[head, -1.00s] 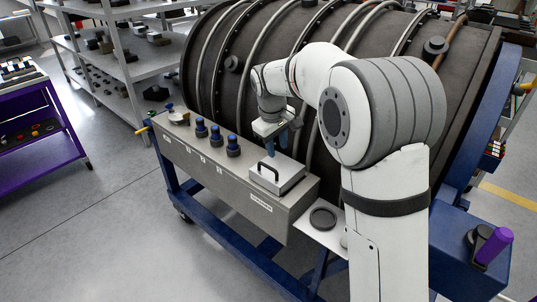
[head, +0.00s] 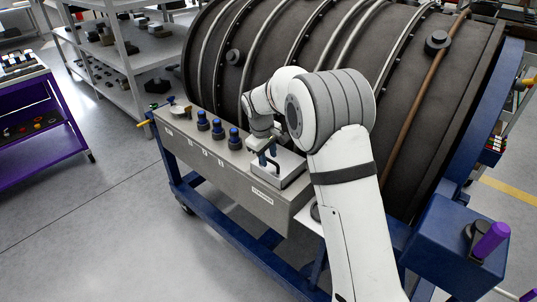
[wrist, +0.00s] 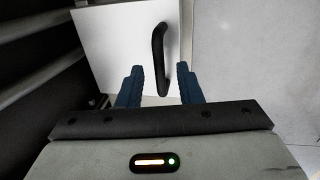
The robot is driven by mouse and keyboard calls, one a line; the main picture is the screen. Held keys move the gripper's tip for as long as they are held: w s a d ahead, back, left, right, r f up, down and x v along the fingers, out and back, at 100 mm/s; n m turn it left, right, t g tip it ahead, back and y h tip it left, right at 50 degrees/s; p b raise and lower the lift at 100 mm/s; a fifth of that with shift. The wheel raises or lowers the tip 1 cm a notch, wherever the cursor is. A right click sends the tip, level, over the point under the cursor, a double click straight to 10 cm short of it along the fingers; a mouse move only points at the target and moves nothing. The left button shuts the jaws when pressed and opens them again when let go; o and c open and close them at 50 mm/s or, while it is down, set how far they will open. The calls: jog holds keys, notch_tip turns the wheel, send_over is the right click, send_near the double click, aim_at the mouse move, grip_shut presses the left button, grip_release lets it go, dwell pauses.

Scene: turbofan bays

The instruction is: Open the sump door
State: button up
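The sump door (head: 290,168) is a pale square lid on top of the grey box, and it lies shut. It also shows in the wrist view (wrist: 115,45). Its black bar handle (wrist: 158,58) stands up from it. My gripper (wrist: 158,78) is open, with its two blue fingers on either side of the handle's near end and gaps to both. In the head view my gripper (head: 264,158) is low over the door's left part and hides some of the handle.
Several blue-capped fittings (head: 218,130) stand on the grey box (head: 220,170) left of the door. The large dark engine casing (head: 400,90) rises close behind. A purple-handled tool (head: 491,240) sits at the right on the blue frame. Open floor lies at the front left.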

grip_shut()
dwell(0.3)
dwell(0.3)
